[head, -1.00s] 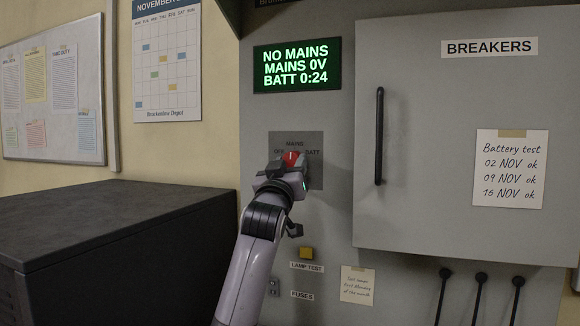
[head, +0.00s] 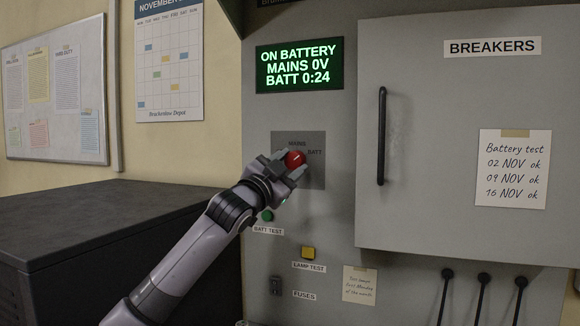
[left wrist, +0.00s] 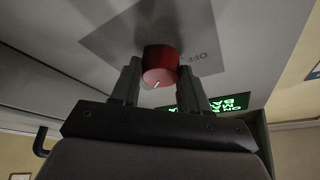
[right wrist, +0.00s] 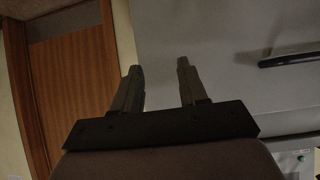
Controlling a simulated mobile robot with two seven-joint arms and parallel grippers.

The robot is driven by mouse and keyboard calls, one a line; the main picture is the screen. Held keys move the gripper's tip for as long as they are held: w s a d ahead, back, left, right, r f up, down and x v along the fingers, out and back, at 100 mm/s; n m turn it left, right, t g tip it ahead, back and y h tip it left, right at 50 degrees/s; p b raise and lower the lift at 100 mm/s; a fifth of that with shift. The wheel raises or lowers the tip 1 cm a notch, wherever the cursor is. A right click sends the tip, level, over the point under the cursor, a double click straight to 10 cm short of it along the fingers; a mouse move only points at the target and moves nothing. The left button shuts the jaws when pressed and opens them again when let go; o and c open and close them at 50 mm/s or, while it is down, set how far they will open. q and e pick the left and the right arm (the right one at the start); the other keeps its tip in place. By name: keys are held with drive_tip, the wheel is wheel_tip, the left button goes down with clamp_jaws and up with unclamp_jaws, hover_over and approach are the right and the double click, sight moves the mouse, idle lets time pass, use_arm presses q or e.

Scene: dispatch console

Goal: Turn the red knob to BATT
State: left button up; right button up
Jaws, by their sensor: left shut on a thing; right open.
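The red knob (head: 294,159) sits on a dark square plate (head: 314,178) on the grey panel, with MAINS lettered above it and BATT to its upper right. My left gripper (head: 288,168) is shut on the knob, with a finger on either side. The left wrist view shows the red knob (left wrist: 160,66) between both fingers, with a white pointer line on its face. The green display (head: 299,65) reads ON BATTERY, MAINS 0V, BATT 0:24. My right gripper (right wrist: 162,85) is open and empty, seen only in the right wrist view.
A green BATT TEST button (head: 267,215) and a yellow LAMP TEST button (head: 308,252) lie below the knob. The breaker door (head: 420,120) with its black handle (head: 381,135) stands to the right. A dark cabinet (head: 90,225) fills the lower left.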

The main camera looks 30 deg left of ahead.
use_arm(q)
drive_tip(key=shift+a+m+g+h, duration=0.1)
drive_tip(key=shift+m+g+h, duration=0.35)
drive_tip(key=shift+m, duration=0.75)
drive_tip(key=shift+r+m+h, duration=0.1)
drive_tip(key=shift+m+h, duration=0.2)
drive_tip(key=shift+h, duration=0.05)
drive_tip(key=o, duration=1.1)
drive_tip(key=shift+c, duration=0.2)
drive_tip(key=shift+s, duration=0.1)
